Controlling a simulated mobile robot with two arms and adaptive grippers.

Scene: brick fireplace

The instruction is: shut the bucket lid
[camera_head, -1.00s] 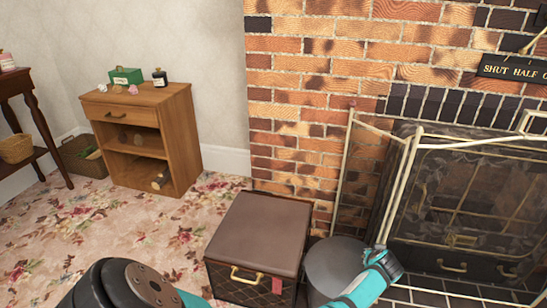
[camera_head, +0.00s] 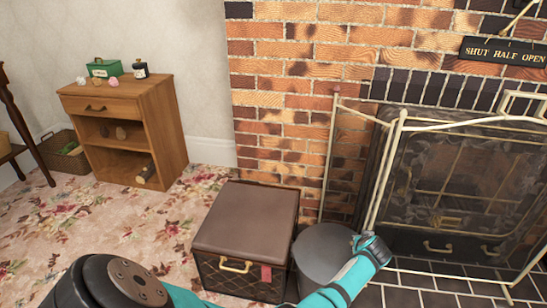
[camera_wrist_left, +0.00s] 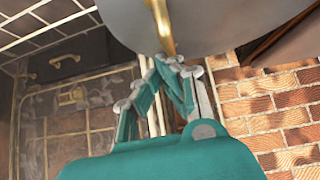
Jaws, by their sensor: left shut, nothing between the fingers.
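The grey round bucket (camera_head: 322,262) stands on the floor between a brown box and the fireplace. Its top shows as a flat dark grey disc; I cannot tell how far its lid is open. My left gripper (camera_head: 370,243) is at the bucket's right rim, its teal arm passing in front of the bucket. In the left wrist view, my left gripper (camera_wrist_left: 168,62) is shut and empty, its fingertips close to a brass strip (camera_wrist_left: 160,25) along a smooth grey surface (camera_wrist_left: 215,22). I cannot tell whether they touch. My right gripper is not in view.
The brown quilted box (camera_head: 245,225) stands close on the bucket's left. A cream metal fire screen (camera_head: 396,170) rises just behind and right of the gripper. A brick wall (camera_head: 290,100) is behind. Flowered carpet (camera_head: 120,220) is clear at left, before a wooden cabinet (camera_head: 125,130).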

